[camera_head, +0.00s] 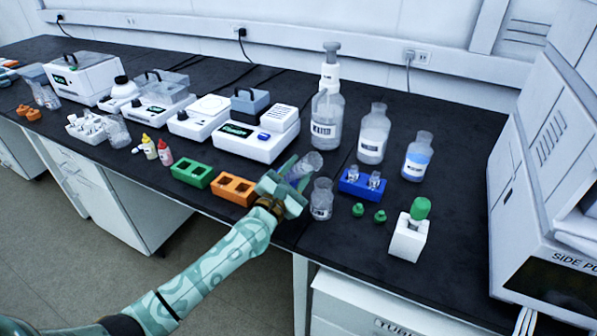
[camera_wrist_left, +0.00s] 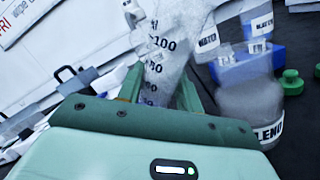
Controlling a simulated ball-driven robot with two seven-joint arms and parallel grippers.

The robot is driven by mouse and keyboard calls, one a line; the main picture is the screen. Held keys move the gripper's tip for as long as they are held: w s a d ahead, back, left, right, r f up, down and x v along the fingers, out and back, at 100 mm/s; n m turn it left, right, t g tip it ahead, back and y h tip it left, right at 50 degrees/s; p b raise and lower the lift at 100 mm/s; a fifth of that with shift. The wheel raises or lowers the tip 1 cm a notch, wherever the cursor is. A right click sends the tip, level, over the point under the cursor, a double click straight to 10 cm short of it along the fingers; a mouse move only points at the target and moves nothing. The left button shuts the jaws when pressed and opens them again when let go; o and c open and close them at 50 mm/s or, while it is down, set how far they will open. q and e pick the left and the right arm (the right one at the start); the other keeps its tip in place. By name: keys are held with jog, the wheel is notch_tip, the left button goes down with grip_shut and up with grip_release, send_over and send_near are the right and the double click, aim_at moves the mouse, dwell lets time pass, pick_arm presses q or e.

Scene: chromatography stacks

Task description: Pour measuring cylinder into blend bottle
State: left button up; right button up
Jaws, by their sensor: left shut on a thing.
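My left gripper (camera_head: 293,178) is shut on a clear measuring cylinder (camera_head: 312,161) and holds it above the bench, tilted with its upper end toward the upper right in the head view. In the left wrist view the cylinder (camera_wrist_left: 165,50) stands between the fingers with black graduation marks facing the camera. Its liquid level cannot be made out. The blend bottle (camera_head: 321,200), a small clear bottle with a white label, stands upright just right of the gripper. In the left wrist view the blend bottle (camera_wrist_left: 250,105) is close beside the right finger. My right gripper is not in view.
A blue rack (camera_head: 350,187) with small vials, two green caps (camera_head: 380,215) and a white holder with a green-topped item (camera_head: 409,238) stand to the right. Tall bottles (camera_head: 373,135) stand behind. Orange (camera_head: 235,189) and green (camera_head: 191,173) racks lie left. A large white machine (camera_head: 545,170) bounds the right.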

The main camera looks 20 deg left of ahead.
pick_arm(q)
jog(key=shift+w+a+f+m+b, duration=0.1)
jog(key=shift+a+f+m+b, duration=0.05)
jog(key=shift+m+b, duration=0.3)
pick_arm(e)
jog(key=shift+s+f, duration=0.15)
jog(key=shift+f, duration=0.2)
pick_arm(q)
jog(key=shift+m, duration=0.25)
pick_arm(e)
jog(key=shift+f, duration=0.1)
pick_arm(q)
jog(key=shift+a+m+h, duration=0.1)
jog(key=shift+m+h, duration=0.2)
jog(key=shift+m, duration=0.2)
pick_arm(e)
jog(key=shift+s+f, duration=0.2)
pick_arm(q)
jog(key=shift+b, duration=0.3)
jog(key=shift+a+m, duration=0.1)
jog(key=shift+m, duration=0.6)
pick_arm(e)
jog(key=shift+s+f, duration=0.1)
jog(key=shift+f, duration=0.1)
pick_arm(q)
jog(key=shift+r+h, duration=0.2)
jog(key=shift+h, duration=0.2)
